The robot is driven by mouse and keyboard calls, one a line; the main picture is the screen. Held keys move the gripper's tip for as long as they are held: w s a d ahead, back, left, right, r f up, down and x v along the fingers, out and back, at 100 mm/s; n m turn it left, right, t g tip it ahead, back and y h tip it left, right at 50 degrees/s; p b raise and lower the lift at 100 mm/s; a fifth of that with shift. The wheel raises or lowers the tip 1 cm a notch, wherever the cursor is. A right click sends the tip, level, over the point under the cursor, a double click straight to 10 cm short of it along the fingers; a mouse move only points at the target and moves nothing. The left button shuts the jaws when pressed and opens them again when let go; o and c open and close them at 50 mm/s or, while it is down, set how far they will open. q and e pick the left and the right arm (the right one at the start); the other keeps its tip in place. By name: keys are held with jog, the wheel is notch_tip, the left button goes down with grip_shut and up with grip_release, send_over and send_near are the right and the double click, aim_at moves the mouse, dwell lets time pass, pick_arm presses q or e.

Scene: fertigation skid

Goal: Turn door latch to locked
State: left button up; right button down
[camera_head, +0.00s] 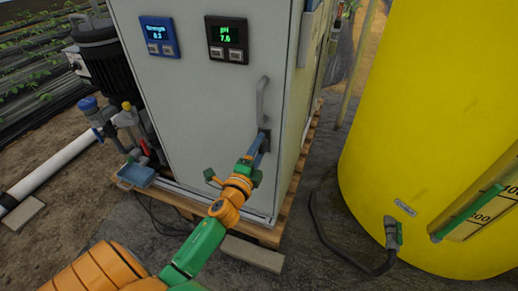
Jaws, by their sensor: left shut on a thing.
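The door latch (264,139) sits on the right side of the grey cabinet door (205,110), just below a vertical grey door handle (262,100). My left arm reaches up from the lower left. My left gripper (258,150) is at the latch and shut on it. The fingers and wrist hide most of the latch, so I cannot tell its exact angle. The cabinet door looks closed. My right gripper is not in view.
The cabinet stands on a wooden pallet (295,190). A large yellow tank (430,110) with a hose (335,245) stands at the right. A pump (105,65), valves and a white pipe (55,172) are at the left. Two displays are on the door.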

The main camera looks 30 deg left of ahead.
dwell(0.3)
pick_arm(q)
jog(key=o, duration=1.4)
jog(key=v, duration=0.7)
